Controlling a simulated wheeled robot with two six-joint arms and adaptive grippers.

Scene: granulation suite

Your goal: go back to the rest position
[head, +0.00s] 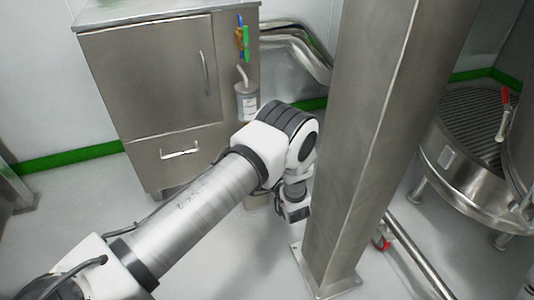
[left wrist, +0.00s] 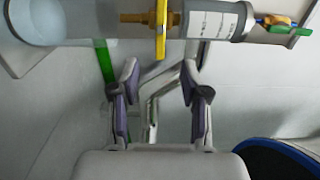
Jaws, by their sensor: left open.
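My left arm reaches in from the lower left of the head view and bends down beside a steel column. My left gripper (left wrist: 160,85) shows in the left wrist view with its two fingers apart and nothing between them. In the head view its fingers cannot be made out below the wrist (head: 293,205). My right gripper is in neither view.
A steel cabinet (head: 150,80) stands behind my arm, with a labelled bottle (head: 247,102) on its side. A thick steel column (head: 385,120) stands close to my wrist. A round steel vessel (head: 470,160) is at the right. Pale floor shows at lower centre.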

